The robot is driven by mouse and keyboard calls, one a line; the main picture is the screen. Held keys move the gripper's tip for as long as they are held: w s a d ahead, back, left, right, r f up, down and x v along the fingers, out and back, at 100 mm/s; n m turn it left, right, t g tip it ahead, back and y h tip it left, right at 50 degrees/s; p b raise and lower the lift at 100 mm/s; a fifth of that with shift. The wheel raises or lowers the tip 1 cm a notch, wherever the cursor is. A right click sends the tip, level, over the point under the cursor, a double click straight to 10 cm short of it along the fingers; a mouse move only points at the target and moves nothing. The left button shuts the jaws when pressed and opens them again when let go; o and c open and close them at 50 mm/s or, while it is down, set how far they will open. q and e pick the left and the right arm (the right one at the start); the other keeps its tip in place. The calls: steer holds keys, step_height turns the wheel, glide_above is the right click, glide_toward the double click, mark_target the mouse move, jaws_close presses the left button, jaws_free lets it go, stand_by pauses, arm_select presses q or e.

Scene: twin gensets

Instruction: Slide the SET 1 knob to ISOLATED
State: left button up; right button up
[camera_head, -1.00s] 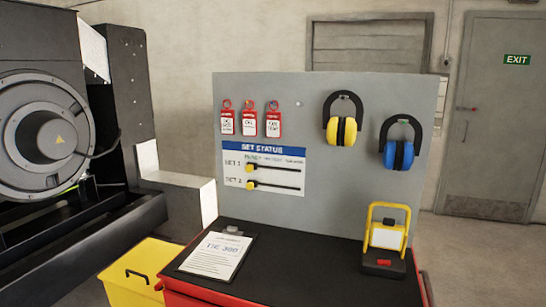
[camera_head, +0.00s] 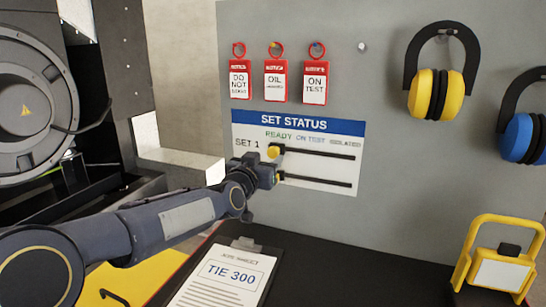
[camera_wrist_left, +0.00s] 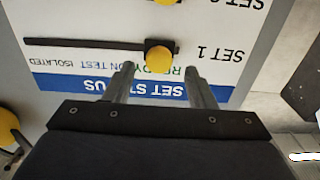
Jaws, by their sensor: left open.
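The SET STATUS board (camera_head: 318,124) is fixed to the grey panel, with READY, ON TEST and ISOLATED columns. The yellow SET 1 knob (camera_head: 273,152) is at the left end of its black slot (camera_head: 320,154), under READY. The upside-down left wrist view shows this knob (camera_wrist_left: 160,57) just beyond and between my two fingertips. My left gripper (camera_head: 272,171) is open beside the board, just below the SET 1 knob in the head view; contact cannot be told. It partly hides the SET 2 knob (camera_head: 279,177) and label. My right gripper is not in view.
Red tags (camera_head: 314,83) hang above the board. Yellow ear defenders (camera_head: 440,93) and blue ones (camera_head: 522,137) hang to the right. A clipboard (camera_head: 225,278) and a yellow-framed lamp (camera_head: 500,260) are on the black bench top (camera_head: 365,275) below.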

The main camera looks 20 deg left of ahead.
mark_target(272, 154)
arm_select(q)
steer(key=w, duration=0.4)
steer(key=shift+r+p, duration=0.1)
steer(key=shift+p, duration=0.2)
steer(key=shift+w+a, duration=0.1)
steer(key=shift+w, duration=0.6)
